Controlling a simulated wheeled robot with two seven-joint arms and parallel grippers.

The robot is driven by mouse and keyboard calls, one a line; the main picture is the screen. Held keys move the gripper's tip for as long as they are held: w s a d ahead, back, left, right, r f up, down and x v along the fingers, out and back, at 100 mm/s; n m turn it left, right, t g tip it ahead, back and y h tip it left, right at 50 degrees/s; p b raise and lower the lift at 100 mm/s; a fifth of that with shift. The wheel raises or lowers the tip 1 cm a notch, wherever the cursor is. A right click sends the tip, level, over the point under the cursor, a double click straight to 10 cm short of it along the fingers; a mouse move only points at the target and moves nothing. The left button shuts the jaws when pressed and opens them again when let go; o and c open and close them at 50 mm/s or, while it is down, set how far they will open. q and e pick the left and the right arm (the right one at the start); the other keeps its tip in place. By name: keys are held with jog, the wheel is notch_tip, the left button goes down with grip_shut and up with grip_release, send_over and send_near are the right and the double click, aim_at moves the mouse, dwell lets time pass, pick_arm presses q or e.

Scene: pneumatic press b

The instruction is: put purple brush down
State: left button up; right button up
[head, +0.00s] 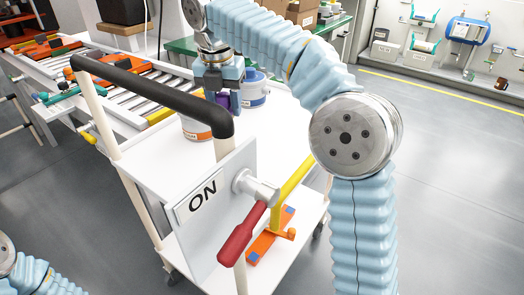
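My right arm reaches in from the lower right and bends over the white cart. Its gripper (222,88) points down above the cart's top, near two cans. A purple piece, which looks like the purple brush (234,102), shows at the fingertips, and the gripper appears shut on it. The brush's lower end is hidden or too small to make out, so I cannot tell whether it touches anything. Part of my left arm shows at the bottom left; its gripper is out of view.
A can with an orange label (196,130) and a can with a blue band (254,92) stand on the white cart (275,135). A black handle bar (150,90), an ON sign (202,201) and a red lever (242,235) are in front. A roller conveyor (120,105) runs behind.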

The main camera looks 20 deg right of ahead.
jog(key=s+d+f+b, duration=0.1)
jog(key=s+d+f, duration=0.1)
jog(key=d, duration=0.1)
jog(key=b, duration=0.2)
send_over(262, 154)
jog(key=f, duration=0.5)
jog(key=shift+s+a, duration=0.25)
jog(key=shift+s+d+f+b, duration=0.15)
jog(key=shift+f+b, duration=0.5)
jog(key=shift+f, duration=1.05)
jog(key=shift+f, duration=0.1)
jog(key=o, duration=1.2)
